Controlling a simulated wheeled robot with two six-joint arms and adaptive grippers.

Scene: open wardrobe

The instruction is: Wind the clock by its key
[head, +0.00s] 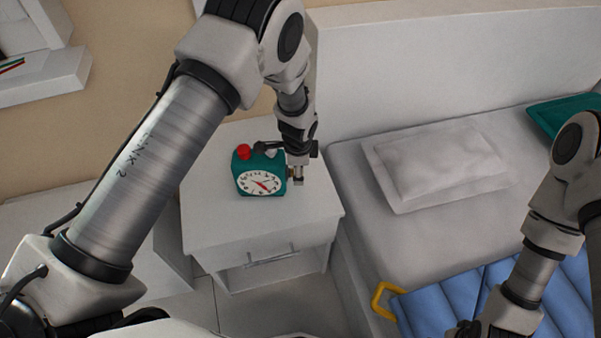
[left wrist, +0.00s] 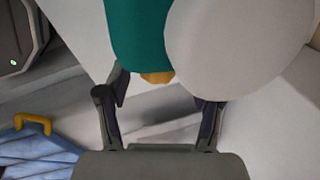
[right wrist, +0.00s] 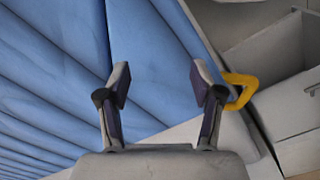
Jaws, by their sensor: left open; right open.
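The clock (head: 258,172) is a teal box with a white dial, red hands and a red knob on top. It stands upright on the white nightstand (head: 310,205). My left gripper (head: 297,177) is beside the clock's right side, pointing down. In the left wrist view, the teal clock body (left wrist: 137,35) and a small brass-coloured part (left wrist: 157,78), perhaps the key, show ahead of the open fingers, with nothing gripped. A large pale rounded shape (left wrist: 235,40) hides part of that view. My right gripper (right wrist: 160,85) is open and empty above the blue quilt.
A bed with a white pillow (head: 440,165) and blue quilt (head: 465,300) stands right of the nightstand. A yellow handle (head: 378,300) is at the bed's near edge. The nightstand's drawer (head: 270,262) is below. A shelf (head: 45,80) is at the upper left.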

